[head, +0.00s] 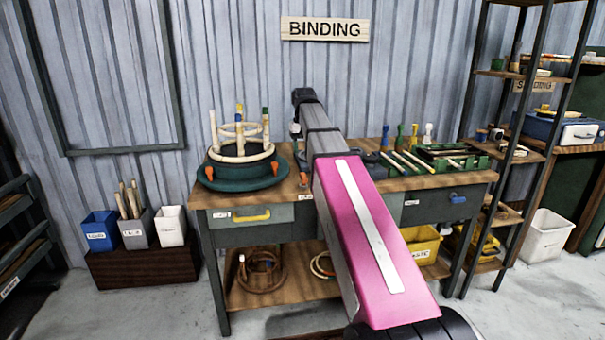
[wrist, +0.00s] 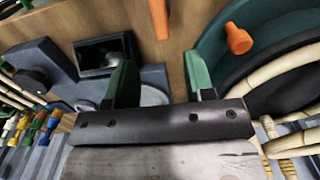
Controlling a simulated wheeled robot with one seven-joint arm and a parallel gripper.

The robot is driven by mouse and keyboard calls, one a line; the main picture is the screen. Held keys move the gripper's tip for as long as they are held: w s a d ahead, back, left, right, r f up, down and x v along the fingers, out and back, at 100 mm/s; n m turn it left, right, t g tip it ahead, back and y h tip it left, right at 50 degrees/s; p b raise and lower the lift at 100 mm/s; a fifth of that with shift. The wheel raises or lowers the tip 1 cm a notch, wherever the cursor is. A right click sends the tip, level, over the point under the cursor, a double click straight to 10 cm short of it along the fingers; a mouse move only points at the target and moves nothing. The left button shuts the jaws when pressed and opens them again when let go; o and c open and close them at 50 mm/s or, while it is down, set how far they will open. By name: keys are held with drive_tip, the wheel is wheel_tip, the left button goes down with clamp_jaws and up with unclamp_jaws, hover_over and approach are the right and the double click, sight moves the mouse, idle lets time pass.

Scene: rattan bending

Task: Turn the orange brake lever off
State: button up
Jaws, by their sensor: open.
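An orange lever-like piece (head: 304,178) stands upright on the bench just right of the teal turntable (head: 205,178). In the wrist view an orange bar (wrist: 158,18), probably the same piece, is cut off by the top edge. Orange knobs sit on the turntable rim at left (head: 209,173) and right (head: 277,168); one knob shows in the wrist view (wrist: 238,38). I cannot tell for certain which is the brake lever. My gripper (wrist: 160,78) is open and empty, its green fingers above the bench, apart from the orange bar. In the head view my arm hides it.
A rattan frame (head: 240,135) stands on the turntable. A dark grey device (wrist: 40,65) lies left of my fingers in the wrist view. Several colored-handled tools (head: 400,135) and a green tray (head: 450,155) are at the bench's right. A shelf rack (head: 490,130) stands further right.

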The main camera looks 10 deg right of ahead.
sight(304, 175)
wheel_tip(304, 175, down, 11)
drive_tip(key=shift+r, duration=0.15)
idle(0.4)
clamp_jaws()
